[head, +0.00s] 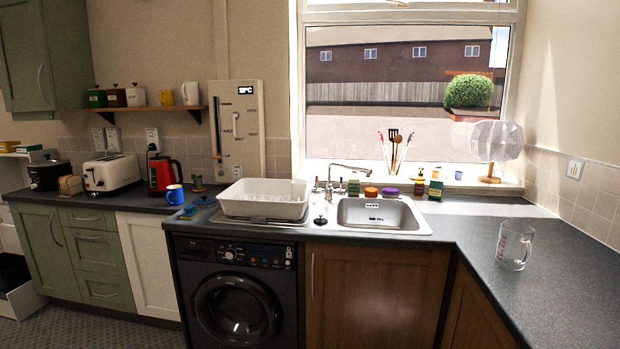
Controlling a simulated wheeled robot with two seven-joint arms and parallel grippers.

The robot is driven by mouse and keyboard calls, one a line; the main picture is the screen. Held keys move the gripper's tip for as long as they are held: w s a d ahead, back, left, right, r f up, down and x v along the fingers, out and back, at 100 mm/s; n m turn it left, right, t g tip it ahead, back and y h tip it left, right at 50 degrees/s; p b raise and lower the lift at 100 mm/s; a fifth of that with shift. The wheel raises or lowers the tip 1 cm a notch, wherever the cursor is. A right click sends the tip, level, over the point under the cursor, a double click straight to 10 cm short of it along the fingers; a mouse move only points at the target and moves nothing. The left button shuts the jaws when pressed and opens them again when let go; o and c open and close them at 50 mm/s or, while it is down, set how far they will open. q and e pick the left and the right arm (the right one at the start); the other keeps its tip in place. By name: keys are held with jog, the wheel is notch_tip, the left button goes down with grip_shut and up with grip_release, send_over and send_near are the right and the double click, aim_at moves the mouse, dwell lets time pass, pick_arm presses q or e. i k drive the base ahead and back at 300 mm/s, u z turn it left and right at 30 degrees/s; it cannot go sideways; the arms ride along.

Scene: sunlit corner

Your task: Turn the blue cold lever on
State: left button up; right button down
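A chrome mixer tap (331,183) stands behind the sink, its spout reaching right over the basin. Small fittings stand beside the tap's base. They are too small for me to tell which is the blue cold lever or how it is turned. No water can be made out below the spout. The steel sink (413,218) sits in the dark counter. Neither of my grippers is in view.
A white dish tub (264,200) stands left of the tap. Bottles, sponges and small pots line the back of the sink. A glass measuring jug (514,246) stands on the right counter.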

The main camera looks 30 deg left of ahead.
aim_at(340, 192)
jog(key=u, duration=0.55)
jog(key=i, duration=1)
jog(key=u, duration=0.25)
